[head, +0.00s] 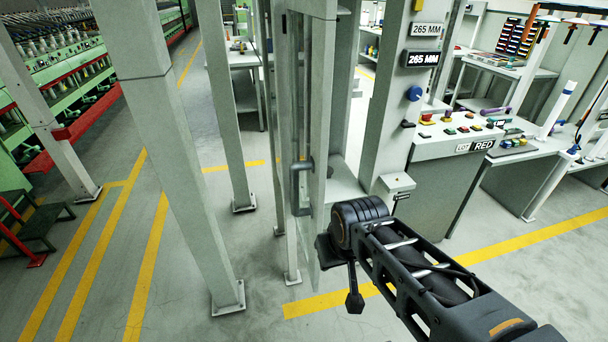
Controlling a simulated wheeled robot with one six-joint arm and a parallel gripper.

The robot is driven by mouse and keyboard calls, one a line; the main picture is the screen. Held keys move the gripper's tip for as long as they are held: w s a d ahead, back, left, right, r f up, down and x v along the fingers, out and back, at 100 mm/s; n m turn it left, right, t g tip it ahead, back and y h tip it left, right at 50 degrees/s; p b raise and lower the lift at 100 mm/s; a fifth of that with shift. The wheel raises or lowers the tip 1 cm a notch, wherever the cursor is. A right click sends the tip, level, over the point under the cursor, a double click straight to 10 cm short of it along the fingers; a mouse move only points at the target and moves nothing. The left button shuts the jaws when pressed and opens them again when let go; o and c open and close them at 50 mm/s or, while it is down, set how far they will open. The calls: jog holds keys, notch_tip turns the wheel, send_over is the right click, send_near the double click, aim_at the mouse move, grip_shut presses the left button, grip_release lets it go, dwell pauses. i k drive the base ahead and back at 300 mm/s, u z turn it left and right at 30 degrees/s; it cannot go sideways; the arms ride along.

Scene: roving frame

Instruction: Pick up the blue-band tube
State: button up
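A pale tube-like piece with blue near its upper end (559,108) stands tilted at the right bench, well beyond my arm. I cannot tell surely whether it is the blue-band tube. My arm reaches in from the lower right, and its dark rounded end is in front of the glazed frame, far from the bench. A dark plate and a thin rod with a small block hang at that end. I cannot make out two fingertips, or anything held.
Grey posts (175,150) and a glazed door frame (302,120) stand left of my arm. Open floor with yellow lines (530,242) lies before the console.

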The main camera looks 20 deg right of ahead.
aim_at(569, 87)
jog(key=z, duration=2.05)
